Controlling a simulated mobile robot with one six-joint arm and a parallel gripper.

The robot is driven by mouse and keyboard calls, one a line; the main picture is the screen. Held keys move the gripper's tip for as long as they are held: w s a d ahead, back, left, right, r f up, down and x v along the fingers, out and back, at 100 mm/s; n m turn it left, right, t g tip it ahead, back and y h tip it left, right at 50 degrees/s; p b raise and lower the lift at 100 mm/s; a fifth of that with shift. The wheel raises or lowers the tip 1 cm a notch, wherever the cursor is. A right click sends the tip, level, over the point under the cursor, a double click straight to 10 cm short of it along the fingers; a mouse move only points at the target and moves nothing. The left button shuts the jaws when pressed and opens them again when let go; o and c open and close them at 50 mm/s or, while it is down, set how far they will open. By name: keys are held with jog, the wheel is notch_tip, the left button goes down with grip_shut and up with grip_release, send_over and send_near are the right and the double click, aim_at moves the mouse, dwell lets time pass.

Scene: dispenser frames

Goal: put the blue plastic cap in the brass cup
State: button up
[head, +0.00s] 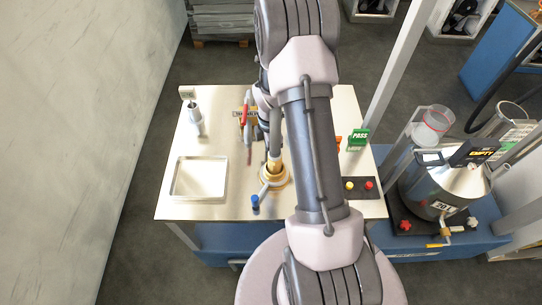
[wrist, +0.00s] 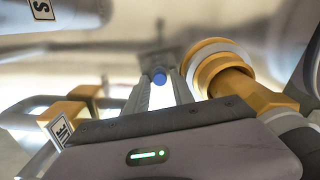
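A small blue round thing (wrist: 159,77), which looks like the blue plastic cap, shows in the wrist view in line with the tips of my gripper (wrist: 160,82). I cannot tell whether the fingers touch it or stand just apart from it. A brass ring-shaped piece (wrist: 222,66), perhaps the brass cup, is close by on the right. In the head view, a brass piece (head: 273,178) stands near the table's middle, partly hidden by my arm. A small blue piece (head: 255,203) is just in front of it. My gripper is not clear in the head view.
A shallow metal tray (head: 175,192) lies on the left of the table (head: 225,212). A metal cylinder (head: 194,115) stands behind it. A red-handled tool (head: 245,110) is near the centre. A button box (head: 372,187) and a green PASS sign (head: 358,138) stand at right.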

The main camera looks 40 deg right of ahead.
jog(key=shift+r, duration=0.1)
jog(key=shift+c, duration=0.2)
grip_shut()
notch_tip(320, 180, up, 10)
jog(key=p, duration=0.3)
jog(key=a+f+m+b, duration=0.1)
jog(key=a+m+b, duration=0.2)
jog(key=a, duration=0.3)
jog(key=a+f+m+b, duration=0.2)
jog(key=a+m+b, duration=0.1)
jog(key=a+m, duration=0.2)
jog(key=a+f+m+b, duration=0.1)
jog(key=a+m+b, duration=0.2)
jog(key=a, duration=0.5)
jog(key=shift+a+f+m+b, duration=0.1)
jog(key=shift+f+m+b, duration=0.3)
jog(key=shift+m, duration=0.5)
jog(key=shift+s+a+r+m, duration=0.1)
jog(key=shift+s+a+m, duration=0.05)
jog(key=shift+a+m, duration=0.2)
